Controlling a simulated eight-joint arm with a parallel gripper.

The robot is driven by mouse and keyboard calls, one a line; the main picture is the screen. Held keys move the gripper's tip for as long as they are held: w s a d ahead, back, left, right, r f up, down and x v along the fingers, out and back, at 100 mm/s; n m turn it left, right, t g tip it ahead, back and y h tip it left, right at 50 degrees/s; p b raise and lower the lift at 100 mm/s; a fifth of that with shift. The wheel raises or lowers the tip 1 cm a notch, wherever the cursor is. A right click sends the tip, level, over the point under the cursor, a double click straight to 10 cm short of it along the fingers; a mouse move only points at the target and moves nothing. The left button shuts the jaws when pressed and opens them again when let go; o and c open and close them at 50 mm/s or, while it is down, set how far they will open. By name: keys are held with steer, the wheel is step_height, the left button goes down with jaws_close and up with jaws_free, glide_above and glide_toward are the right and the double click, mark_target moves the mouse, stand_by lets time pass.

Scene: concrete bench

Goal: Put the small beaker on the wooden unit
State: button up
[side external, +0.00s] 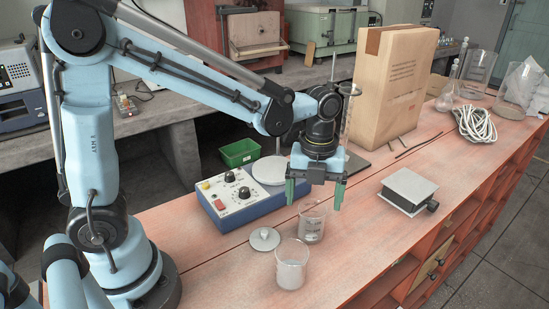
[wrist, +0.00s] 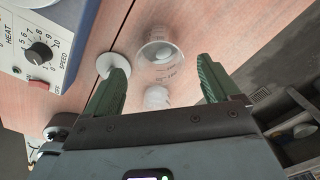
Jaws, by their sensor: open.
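Two clear glass beakers stand upright on the wooden unit (side external: 385,232), a reddish bench with shelves and drawers. One printed beaker (side external: 312,224) is just below my gripper; the other (side external: 291,265) stands nearer the camera. They look close in size, so I cannot tell for sure which is the small one. My gripper (side external: 314,202) points down with its green fingers spread, and nothing is held. In the wrist view, a clear beaker (wrist: 164,62) lies beyond the fingertips, and a whitish glass shape (wrist: 157,97) shows between the fingers (wrist: 163,88).
A white lid (side external: 265,239) lies left of the beakers, near the blue hotplate (side external: 238,198). A grey metal block (side external: 409,188) stands to the right. A cardboard box (side external: 390,85), white cable (side external: 482,126) and glassware are farther back.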

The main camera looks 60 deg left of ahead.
step_height(320, 180, up, 6)
steer(key=r, duration=0.1)
steer(key=s+a+f+n+t, duration=0.1)
steer(key=s+a+n+t, duration=0.2)
steer(key=n, duration=1)
steer(key=s+a+n+t, duration=0.3)
steer(key=s+n+t, duration=0.1)
steer(key=n, duration=1)
steer(key=shift+f, duration=0.4)
